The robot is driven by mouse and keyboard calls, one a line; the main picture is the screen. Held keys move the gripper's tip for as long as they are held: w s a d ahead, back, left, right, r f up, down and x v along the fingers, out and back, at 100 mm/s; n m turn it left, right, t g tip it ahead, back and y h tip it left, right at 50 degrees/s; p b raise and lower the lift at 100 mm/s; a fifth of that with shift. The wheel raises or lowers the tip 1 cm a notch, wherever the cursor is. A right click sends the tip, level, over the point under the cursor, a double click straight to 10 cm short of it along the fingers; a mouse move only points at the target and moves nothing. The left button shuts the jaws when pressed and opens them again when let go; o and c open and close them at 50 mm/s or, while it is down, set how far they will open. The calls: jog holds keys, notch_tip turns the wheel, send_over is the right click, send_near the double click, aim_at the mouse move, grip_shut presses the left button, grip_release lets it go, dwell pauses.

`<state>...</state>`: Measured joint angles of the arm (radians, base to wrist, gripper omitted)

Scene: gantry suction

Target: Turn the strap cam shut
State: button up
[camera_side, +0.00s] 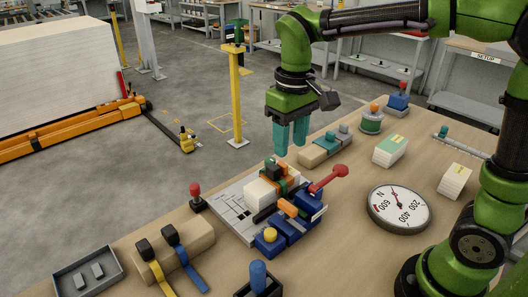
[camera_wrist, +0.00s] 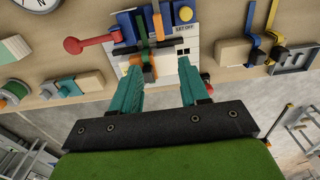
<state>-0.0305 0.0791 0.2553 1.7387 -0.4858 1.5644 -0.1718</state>
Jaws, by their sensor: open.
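My gripper (camera_side: 290,140) is open and empty, its two teal fingers pointing down above the far side of a fixture plate (camera_side: 228,215). On the plate a pale block (camera_side: 260,192) sits under an orange strap piece (camera_side: 285,180) with a dark green and orange top part. I cannot tell for sure which part is the strap cam. A red-knobbed lever (camera_side: 328,179) and blue clamp blocks (camera_side: 285,228) stand beside the block.
A dial gauge (camera_side: 398,207) lies right of the fixture. A wooden block with yellow and blue straps (camera_side: 190,240) is at front left, and one with teal fittings (camera_side: 325,150) behind. A red-topped post (camera_side: 196,195) stands by the plate's left edge. A grey tray (camera_side: 88,272) is at the corner.

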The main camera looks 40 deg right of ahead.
aim_at(288, 204)
jog(key=f, duration=1.7)
jog(key=shift+s, duration=0.2)
grip_shut()
